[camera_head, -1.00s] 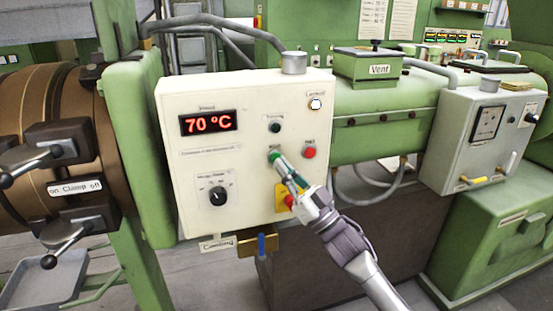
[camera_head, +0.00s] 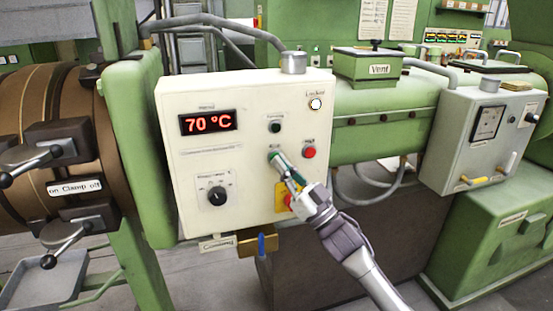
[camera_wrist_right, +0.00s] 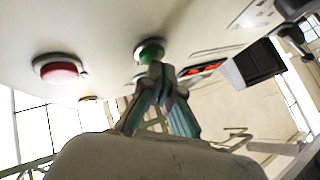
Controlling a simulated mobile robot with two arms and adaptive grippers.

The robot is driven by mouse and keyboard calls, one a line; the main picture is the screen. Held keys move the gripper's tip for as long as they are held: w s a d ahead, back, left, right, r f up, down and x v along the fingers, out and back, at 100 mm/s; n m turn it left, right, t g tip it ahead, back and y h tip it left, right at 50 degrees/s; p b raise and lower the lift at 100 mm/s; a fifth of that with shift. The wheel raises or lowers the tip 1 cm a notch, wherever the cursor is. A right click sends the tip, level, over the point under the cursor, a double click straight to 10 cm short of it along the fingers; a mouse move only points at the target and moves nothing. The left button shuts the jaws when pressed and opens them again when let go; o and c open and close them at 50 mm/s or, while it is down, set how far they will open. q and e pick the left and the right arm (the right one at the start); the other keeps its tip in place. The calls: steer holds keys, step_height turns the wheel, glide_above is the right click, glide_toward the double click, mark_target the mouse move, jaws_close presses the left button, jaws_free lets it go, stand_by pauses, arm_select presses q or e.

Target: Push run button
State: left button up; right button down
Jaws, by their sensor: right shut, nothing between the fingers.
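The cream control box (camera_head: 188,165) carries a red display (camera_head: 208,122) reading 70 °C. The green button (camera_head: 272,155) sits on its front, left of a red button (camera_head: 309,152). My right gripper (camera_head: 281,161) is shut and empty, with its fingertips at the green button. In the right wrist view the closed fingertips (camera_wrist_right: 157,72) are right at the lower edge of the green button (camera_wrist_right: 150,48); whether they press it I cannot tell. The red button (camera_wrist_right: 58,68) shows to the left there. My left gripper is not in view.
A black dial (camera_head: 217,196) is on the lower left of the box, and a dark button (camera_head: 275,127) is above the green one. Clamp handles (camera_head: 32,162) stand at left.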

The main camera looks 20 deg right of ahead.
steer(key=shift+w, duration=0.3)
steer(key=shift+s, duration=0.15)
stand_by(0.4)
steer(key=shift+s+p, duration=0.3)
steer(key=shift+s, duration=0.4)
steer(key=s+p, duration=0.2)
steer(key=s, duration=0.3)
steer(key=shift+d, duration=0.1)
steer(key=shift+f+h, duration=0.15)
steer(key=shift+h, duration=0.15)
